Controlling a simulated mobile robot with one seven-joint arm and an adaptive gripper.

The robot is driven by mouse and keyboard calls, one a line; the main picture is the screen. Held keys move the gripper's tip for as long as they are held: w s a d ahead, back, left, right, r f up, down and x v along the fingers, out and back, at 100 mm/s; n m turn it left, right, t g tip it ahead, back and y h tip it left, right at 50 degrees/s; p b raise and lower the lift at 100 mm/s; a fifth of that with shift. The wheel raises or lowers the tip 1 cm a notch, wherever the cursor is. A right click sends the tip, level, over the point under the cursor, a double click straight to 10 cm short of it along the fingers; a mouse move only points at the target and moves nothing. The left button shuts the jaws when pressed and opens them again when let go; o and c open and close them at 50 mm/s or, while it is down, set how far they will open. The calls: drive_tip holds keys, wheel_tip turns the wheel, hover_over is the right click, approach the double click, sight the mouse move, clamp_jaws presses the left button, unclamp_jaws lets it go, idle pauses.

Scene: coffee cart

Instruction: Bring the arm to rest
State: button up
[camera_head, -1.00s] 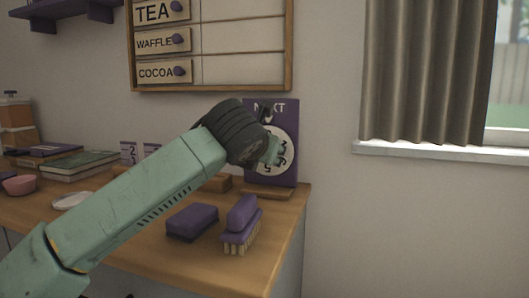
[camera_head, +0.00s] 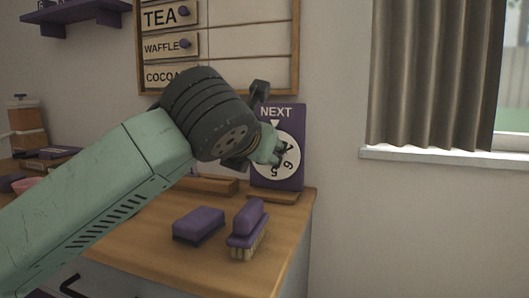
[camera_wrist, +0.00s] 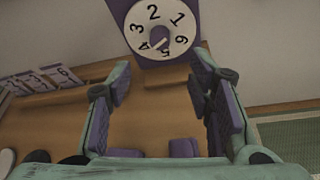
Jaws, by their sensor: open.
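My arm reaches in from the lower left in the head view, raised above the wooden counter (camera_head: 150,235). My gripper (camera_head: 268,150) is at its far end, in front of the purple NEXT sign with its numbered white dial (camera_head: 287,170). In the wrist view my gripper (camera_wrist: 160,95) is open, its two fingers wide apart with nothing between them. The dial (camera_wrist: 162,30) shows beyond the fingertips at the top, with a pointer near its lower part. From these frames I cannot tell whether a finger touches the sign.
A purple sponge (camera_head: 199,223) and a purple-backed brush (camera_head: 247,230) lie on the counter below my gripper. A menu board (camera_head: 220,45) hangs on the wall. A curtain (camera_head: 435,75) and window sill (camera_head: 440,157) are at the right. Open space lies right of the counter.

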drive_tip(key=shift+s+r, duration=0.1)
drive_tip(key=shift+s, duration=0.2)
